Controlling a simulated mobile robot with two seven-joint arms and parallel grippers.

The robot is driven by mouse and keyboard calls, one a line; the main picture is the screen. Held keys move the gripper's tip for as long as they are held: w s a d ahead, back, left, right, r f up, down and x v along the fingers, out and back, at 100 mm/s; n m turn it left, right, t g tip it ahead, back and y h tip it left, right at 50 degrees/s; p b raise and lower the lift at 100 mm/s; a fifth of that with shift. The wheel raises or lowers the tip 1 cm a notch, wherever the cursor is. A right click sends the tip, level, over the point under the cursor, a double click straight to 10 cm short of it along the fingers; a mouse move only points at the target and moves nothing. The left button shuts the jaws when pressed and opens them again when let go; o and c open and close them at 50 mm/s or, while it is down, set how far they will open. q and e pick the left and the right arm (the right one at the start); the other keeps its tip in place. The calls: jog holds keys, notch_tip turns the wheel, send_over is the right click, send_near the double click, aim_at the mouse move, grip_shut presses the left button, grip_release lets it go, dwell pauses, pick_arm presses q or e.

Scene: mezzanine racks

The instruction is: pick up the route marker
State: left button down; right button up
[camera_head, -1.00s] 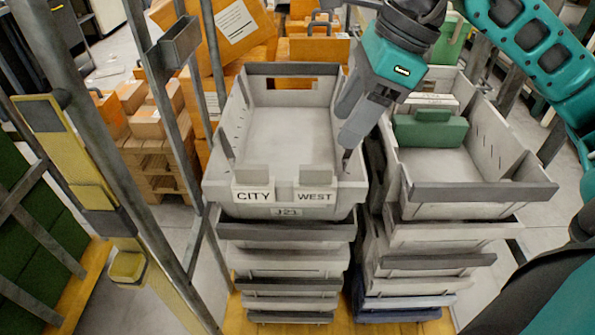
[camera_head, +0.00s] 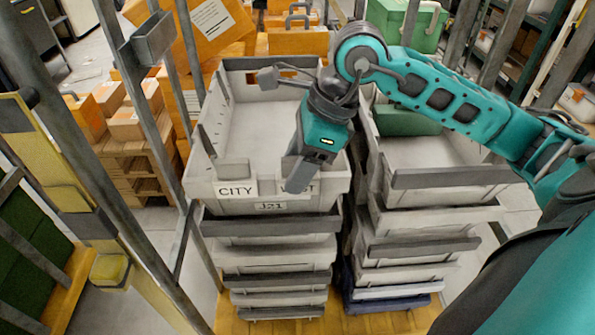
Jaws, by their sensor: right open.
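Two marker plates hang on the front rim of the top grey tote (camera_head: 215,192). The left marker reads CITY (camera_head: 237,191) and has a grey block above it. The right marker (camera_head: 311,187), which read WEST earlier, is mostly covered by my right gripper (camera_head: 294,184); only its last letter shows. My right gripper is open, pointing down in front of the tote's front rim at the WEST marker. I cannot tell whether its fingers touch or straddle the marker. My left gripper is not in view.
A second stack of grey totes (camera_head: 440,178) stands close on the right, with a green case (camera_head: 405,120) in its top tote. A metal rack post (camera_head: 150,120) stands left. Orange boxes (camera_head: 205,25) are behind. The tote's inside looks empty.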

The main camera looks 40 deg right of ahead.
jog(key=shift+c, duration=0.2)
grip_shut()
dwell(0.3)
jog(key=shift+r, duration=0.1)
